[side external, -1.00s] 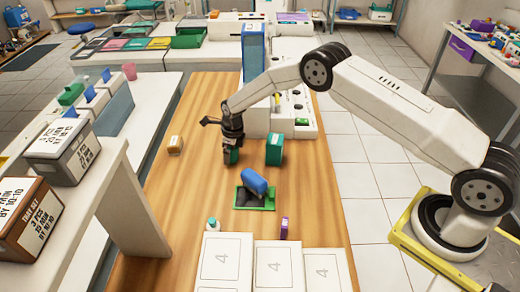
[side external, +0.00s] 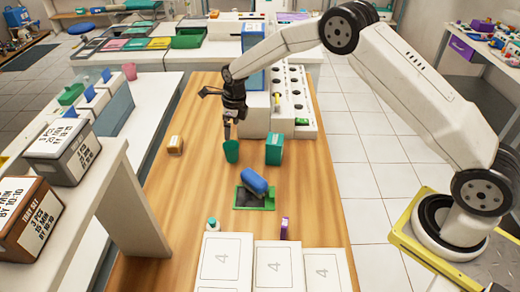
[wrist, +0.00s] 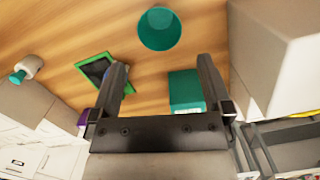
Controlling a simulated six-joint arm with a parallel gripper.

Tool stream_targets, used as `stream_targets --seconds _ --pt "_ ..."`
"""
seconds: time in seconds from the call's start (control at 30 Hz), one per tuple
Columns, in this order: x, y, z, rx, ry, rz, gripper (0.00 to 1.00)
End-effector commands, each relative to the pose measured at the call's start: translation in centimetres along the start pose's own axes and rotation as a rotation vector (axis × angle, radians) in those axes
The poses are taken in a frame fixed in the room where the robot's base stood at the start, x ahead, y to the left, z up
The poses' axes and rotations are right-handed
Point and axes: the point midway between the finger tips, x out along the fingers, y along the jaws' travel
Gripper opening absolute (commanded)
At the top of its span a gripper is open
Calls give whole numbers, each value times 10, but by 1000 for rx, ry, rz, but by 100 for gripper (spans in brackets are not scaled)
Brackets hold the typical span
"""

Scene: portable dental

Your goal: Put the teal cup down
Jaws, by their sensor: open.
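The teal cup (side external: 231,151) stands upright on the wooden table, left of a teal box. In the wrist view the cup (wrist: 159,29) shows beyond my fingertips, apart from them. My gripper (side external: 228,127) hangs just above the cup in the side view. Its two fingers (wrist: 162,72) are spread, with nothing between them.
A teal box (side external: 274,149) stands right of the cup. A blue object (side external: 254,183) lies on a green-edged dark tray (side external: 241,203) nearer the camera. A small brown-and-white box (side external: 176,145) is to the left. A white unit with holes (side external: 290,100) stands behind.

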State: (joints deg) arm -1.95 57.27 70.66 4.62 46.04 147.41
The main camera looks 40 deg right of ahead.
Motion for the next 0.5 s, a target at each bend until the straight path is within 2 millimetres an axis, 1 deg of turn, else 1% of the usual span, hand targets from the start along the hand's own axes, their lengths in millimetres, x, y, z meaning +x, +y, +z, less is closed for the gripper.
stream_targets --seconds 0.03,0.2,0.5 --pt "-5 0 0 0 -1 -1 100" --pt "-14 0 0 0 1 0 100" --pt "-16 0 0 0 1 0 100"
